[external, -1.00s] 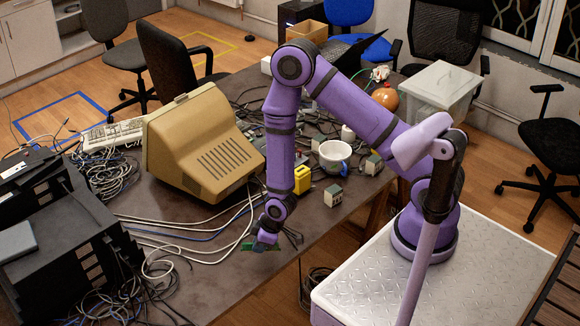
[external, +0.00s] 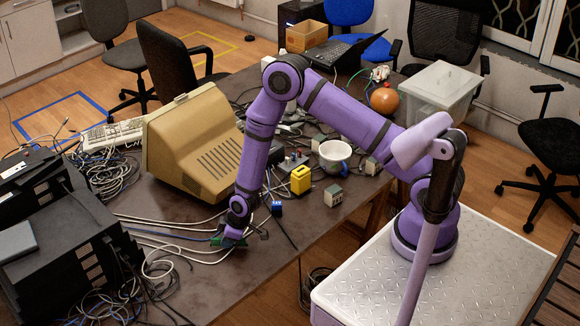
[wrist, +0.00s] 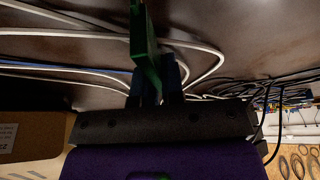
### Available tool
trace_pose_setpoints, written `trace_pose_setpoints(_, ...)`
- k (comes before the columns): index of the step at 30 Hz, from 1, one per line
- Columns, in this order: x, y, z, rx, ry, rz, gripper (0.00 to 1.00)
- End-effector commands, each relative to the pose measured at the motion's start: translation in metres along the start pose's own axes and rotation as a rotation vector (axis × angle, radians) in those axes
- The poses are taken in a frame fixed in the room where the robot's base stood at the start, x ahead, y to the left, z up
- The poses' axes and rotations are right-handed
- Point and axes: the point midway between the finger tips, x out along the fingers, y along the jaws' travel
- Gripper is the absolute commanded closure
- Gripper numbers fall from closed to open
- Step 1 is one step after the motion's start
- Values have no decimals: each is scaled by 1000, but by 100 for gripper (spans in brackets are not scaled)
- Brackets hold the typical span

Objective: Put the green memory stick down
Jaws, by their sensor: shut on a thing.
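The green memory stick (wrist: 144,50) is held in my gripper (wrist: 158,82), seen edge-on in the wrist view. In the external view, my gripper (external: 232,238) is low over the near-left part of the dark table (external: 262,272), beside white cables. A small green part of the memory stick (external: 240,243) shows at the fingertips. I cannot tell whether the stick touches the table top.
White and blue cables (external: 170,238) run across the table just left of my gripper. A beige monitor (external: 205,150) stands behind it. A yellow object (external: 301,180) and a white mug (external: 335,156) stand to the right. The table's front strip is bare.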

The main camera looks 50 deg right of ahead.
Motion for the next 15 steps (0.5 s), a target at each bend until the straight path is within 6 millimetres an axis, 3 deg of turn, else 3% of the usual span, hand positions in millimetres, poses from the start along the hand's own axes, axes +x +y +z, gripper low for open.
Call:
trace_pose_setpoints(12, 8, 0, 3, 0, 1, 0, 100)
trace_pose_setpoints(13, 7, 0, 3, 0, 1, 1, 86)
trace_pose_setpoints(15, 7, 0, 3, 0, 1, 1, 70)
